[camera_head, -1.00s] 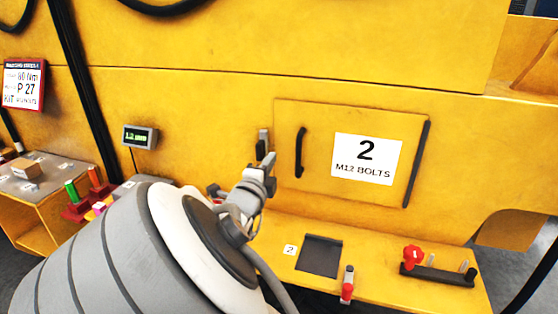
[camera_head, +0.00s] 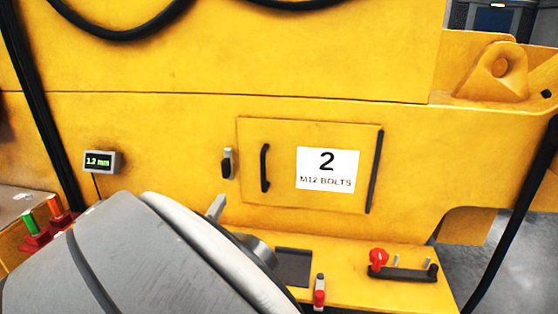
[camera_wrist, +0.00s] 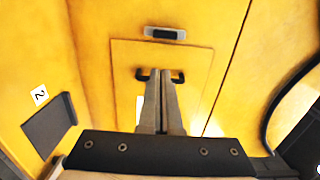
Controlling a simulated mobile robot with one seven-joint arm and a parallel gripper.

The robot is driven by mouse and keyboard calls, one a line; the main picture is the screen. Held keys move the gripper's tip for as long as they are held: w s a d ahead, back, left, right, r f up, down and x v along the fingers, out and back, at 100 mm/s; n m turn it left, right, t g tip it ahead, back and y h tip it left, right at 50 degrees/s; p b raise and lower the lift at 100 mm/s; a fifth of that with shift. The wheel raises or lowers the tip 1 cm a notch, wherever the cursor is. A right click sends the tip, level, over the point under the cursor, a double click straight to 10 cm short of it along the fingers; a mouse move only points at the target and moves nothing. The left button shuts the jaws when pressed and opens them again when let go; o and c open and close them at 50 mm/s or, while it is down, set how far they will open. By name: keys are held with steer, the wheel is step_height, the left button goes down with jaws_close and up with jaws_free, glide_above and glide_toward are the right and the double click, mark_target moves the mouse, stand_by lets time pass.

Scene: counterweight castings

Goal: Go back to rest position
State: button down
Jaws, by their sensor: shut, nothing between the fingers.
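My gripper (camera_wrist: 161,75) shows in the wrist view with its two fingers together and nothing between them. Beyond the fingertips is a closed yellow door with a black handle (camera_wrist: 178,77), and the fingers overlap the handle in the picture; I cannot tell the gap. In the head view my large grey arm hides most of the gripper; only a small grey part (camera_head: 216,208) shows, below the latch. The door (camera_head: 275,185) carries a white label (camera_head: 327,170) reading "2 M12 BOLTS" and looks shut.
A latch (camera_head: 227,163) is left of the door. A ledge below holds a dark square pad (camera_head: 293,266), a red-ended tool (camera_head: 319,292) and a red knob (camera_head: 378,258) on a black bar. A small display (camera_head: 101,161) reads 1.2 mm. Red and green items (camera_head: 33,232) stand at left.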

steer(key=d+r+n+g+y+p, duration=0.45)
steer(key=d+n+g, duration=0.3)
steer(key=d, duration=0.35)
steer(key=s+d+r+n+g+h+p, duration=0.2)
steer(key=s+d+n, duration=0.3)
steer(key=s+d, duration=0.5)
steer(key=s+d+r+n+g+h+p, duration=0.2)
steer(key=s+d+n, duration=0.4)
steer(key=s+d, duration=0.4)
steer(key=shift+s+d+r+g, duration=0.3)
steer(key=shift+s+r+g, duration=0.05)
steer(key=shift+s, duration=0.3)
steer(key=c, duration=1.5)
jaws_free()
steer(key=shift+c, duration=0.2)
